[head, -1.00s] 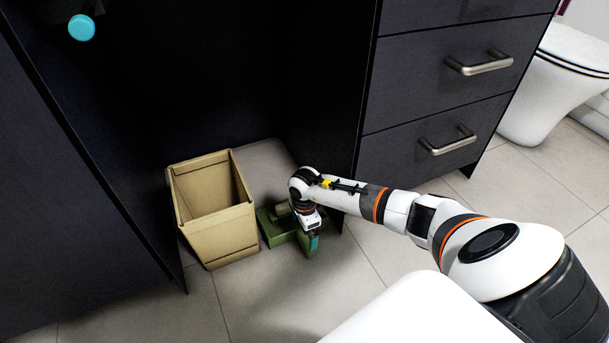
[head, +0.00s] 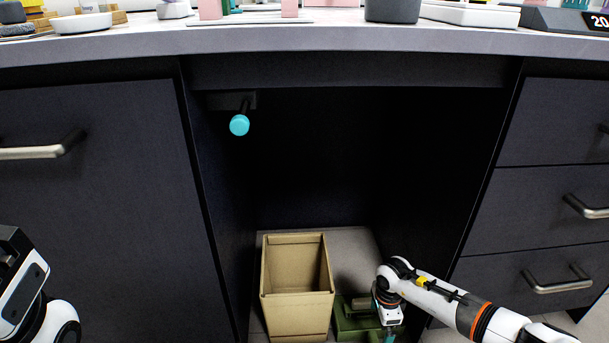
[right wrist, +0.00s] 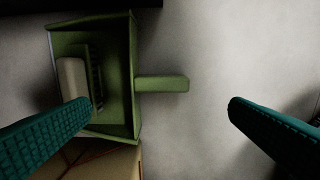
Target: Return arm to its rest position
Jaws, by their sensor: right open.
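My right arm (head: 440,298) reaches in from the lower right to the floor under the vanity. Its gripper (head: 389,335) is low beside a green box-like object (head: 350,322). In the right wrist view the two teal fingers of my right gripper (right wrist: 160,115) are wide apart with nothing held between them. The green object (right wrist: 120,115) lies below, with its handle-like bar (right wrist: 162,84) pointing into the gap between the fingers. I cannot tell if the fingers touch it. Part of my left arm (head: 35,300) shows at the lower left; its gripper fingers are not seen.
An open cardboard bin (head: 298,290) stands left of the green object. Dark drawers (head: 550,205) with metal handles flank the knee space on the right, and a cabinet front (head: 95,180) on the left. The countertop (head: 300,40) holds several items. A teal knob (head: 239,124) hangs under it.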

